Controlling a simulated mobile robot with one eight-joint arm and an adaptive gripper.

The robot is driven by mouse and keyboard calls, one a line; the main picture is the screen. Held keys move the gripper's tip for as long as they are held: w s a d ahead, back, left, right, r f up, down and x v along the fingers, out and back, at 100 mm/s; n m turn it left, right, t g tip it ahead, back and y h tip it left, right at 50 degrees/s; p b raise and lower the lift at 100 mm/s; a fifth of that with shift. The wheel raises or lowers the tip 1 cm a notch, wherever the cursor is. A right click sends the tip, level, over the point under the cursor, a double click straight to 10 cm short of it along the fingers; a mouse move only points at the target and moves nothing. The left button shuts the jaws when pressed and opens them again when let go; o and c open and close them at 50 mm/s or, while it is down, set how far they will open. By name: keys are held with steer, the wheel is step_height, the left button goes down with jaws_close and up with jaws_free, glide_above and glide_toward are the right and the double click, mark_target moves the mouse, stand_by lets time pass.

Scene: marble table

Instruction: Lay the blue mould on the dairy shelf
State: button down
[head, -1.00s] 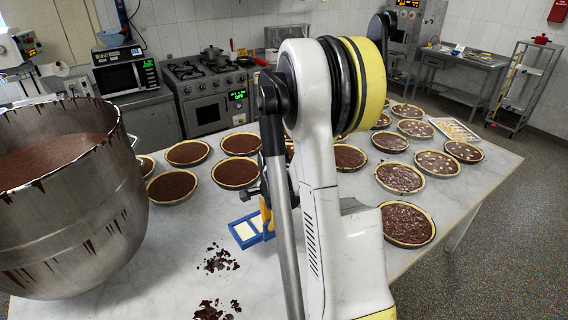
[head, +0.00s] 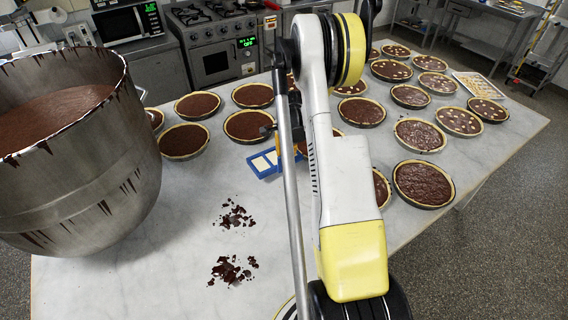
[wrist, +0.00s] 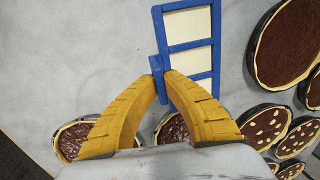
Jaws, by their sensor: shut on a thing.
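The blue mould (wrist: 188,47) is a blue frame with cream-white panels. In the wrist view it extends up and away from my gripper (wrist: 162,82), whose yellow fingers are shut on its blue near edge. In the head view the mould (head: 264,164) shows left of my arm, over the marble table; its right part is hidden behind my arm. I cannot tell how high it is above the table. My fingers are mostly hidden in the head view. No shelf can be made out as the dairy shelf.
Chocolate tarts (head: 424,183) crowd the marble table (head: 180,265) behind and right of my arm. A large steel bowl of chocolate (head: 90,180) stands left. Chocolate shavings (head: 232,270) lie in front. A white tray (head: 478,85) is at the far right end. A rack (head: 540,50) stands beyond.

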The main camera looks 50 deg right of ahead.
mark_target(283, 168)
step_height(283, 168, down, 4)
stand_by(0.4)
steer(key=c, duration=1.6)
jaws_free()
